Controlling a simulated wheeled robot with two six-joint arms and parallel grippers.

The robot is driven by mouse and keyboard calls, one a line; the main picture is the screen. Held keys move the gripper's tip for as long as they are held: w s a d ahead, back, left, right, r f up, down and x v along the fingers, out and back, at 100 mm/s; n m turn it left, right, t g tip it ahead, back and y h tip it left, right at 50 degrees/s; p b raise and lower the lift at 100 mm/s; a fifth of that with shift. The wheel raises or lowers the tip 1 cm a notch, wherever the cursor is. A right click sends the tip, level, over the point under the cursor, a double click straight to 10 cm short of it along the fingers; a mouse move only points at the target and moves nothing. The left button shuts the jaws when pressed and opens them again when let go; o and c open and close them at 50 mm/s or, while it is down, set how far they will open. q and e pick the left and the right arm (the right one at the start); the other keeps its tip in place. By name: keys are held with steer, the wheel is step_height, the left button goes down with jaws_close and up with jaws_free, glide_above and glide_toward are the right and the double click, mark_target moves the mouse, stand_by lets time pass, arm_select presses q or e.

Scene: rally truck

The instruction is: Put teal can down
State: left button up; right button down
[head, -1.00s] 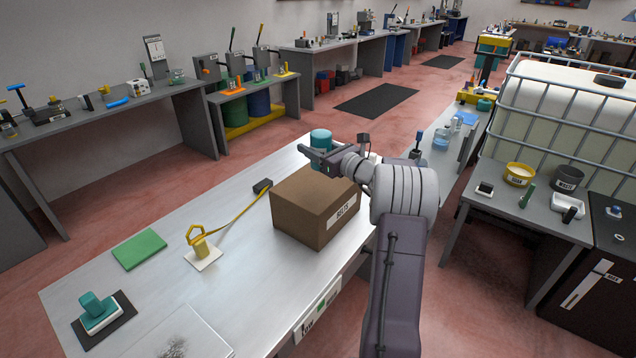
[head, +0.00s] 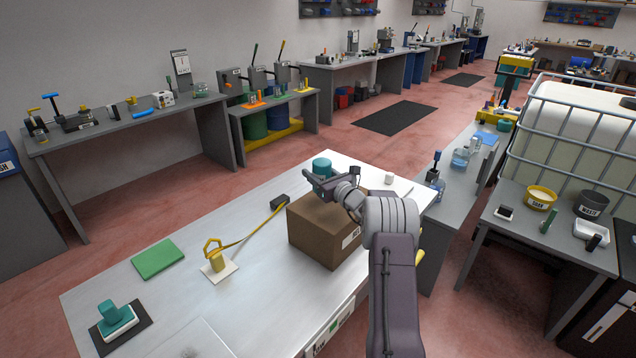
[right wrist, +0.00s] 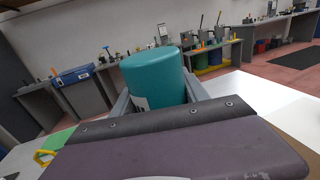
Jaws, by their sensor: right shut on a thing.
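The teal can (head: 322,166) shows just beyond the brown cardboard box, over the far part of the bench (head: 250,220). My right gripper (head: 318,178) is shut on it, reaching over the box. In the right wrist view the teal can (right wrist: 156,78) stands between the two fingers, with part of a white label at its lower left. The can's lower end is hidden by my gripper, so I cannot tell whether it touches the bench. My left gripper is not in view.
The cardboard box (head: 318,238) stands right under my right arm. A yellow tool with a strap (head: 217,260), a dark block (head: 280,201), a green mat (head: 158,258) and a teal stamp (head: 108,312) lie to the left. A small white item (head: 389,178) is at right.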

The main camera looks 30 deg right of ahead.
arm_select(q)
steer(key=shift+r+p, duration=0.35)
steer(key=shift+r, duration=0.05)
arm_select(e)
step_height(320, 180, down, 3)
steer(key=shift+f, duration=0.55)
arm_select(q)
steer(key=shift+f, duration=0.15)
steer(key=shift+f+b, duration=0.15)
steer(key=shift+b, duration=0.15)
arm_select(e)
steer(key=c, duration=0.6)
jaws_free()
steer(key=shift+f, duration=0.1)
